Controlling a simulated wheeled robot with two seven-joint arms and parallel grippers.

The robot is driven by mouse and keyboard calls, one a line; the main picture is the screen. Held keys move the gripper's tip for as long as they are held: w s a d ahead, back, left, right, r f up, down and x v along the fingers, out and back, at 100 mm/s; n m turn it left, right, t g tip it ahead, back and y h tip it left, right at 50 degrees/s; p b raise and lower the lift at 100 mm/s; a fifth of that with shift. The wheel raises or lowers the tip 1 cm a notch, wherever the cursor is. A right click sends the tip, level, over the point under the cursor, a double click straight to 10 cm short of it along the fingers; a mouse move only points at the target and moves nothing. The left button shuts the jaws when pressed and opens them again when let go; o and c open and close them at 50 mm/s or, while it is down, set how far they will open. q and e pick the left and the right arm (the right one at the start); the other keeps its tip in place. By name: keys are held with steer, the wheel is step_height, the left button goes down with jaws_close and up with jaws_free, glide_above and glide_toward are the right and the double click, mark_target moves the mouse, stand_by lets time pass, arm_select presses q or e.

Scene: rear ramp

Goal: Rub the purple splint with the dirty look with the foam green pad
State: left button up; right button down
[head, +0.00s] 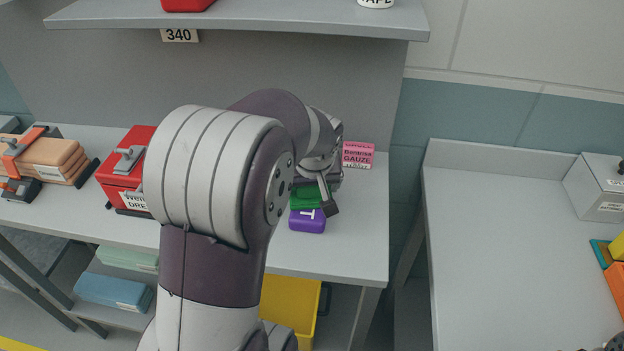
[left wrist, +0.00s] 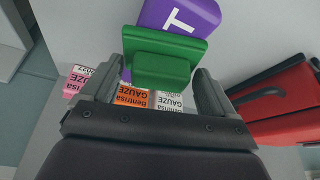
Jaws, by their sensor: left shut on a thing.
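The purple splint (head: 307,221) lies on the shelf near its front edge, with a white T-shaped mark on it; it also shows at the top of the left wrist view (left wrist: 178,15). No dirt can be made out on its visible part. The foam green pad (head: 305,198) is between the fingers of my left gripper (head: 322,193), which is shut on it. In the left wrist view the pad (left wrist: 162,62) overlaps the splint and hides part of it; whether they touch is unclear. My right gripper is not in view.
Gauze boxes, one pink (head: 358,155) and one orange (left wrist: 132,97), stand behind the pad. A red box (head: 122,170) and tan blocks (head: 52,160) are at left on the shelf (head: 345,250). A yellow bin (head: 290,305) is below. The right-hand table (head: 500,250) is mostly clear.

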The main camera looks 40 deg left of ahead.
arm_select(q)
steer(key=shift+w+a, duration=0.1)
steer(key=shift+w, duration=0.05)
steer(key=w+a, duration=0.1)
steer(key=w+p, duration=0.1)
steer(key=w, duration=0.1)
steer(key=shift+a, duration=0.35)
steer(key=shift+w+a+r+p, duration=0.1)
steer(key=shift+w+a+p, duration=0.2)
steer(key=shift+w, duration=0.35)
steer(key=shift+w+a+p, duration=0.15)
steer(key=shift+w+a, duration=0.25)
steer(key=shift+w, duration=0.25)
steer(key=shift+w+a, duration=0.25)
steer(key=shift+w, duration=0.2)
step_height(320, 180, up, 6)
steer(key=p, duration=0.4)
steer(key=shift+p, duration=0.4)
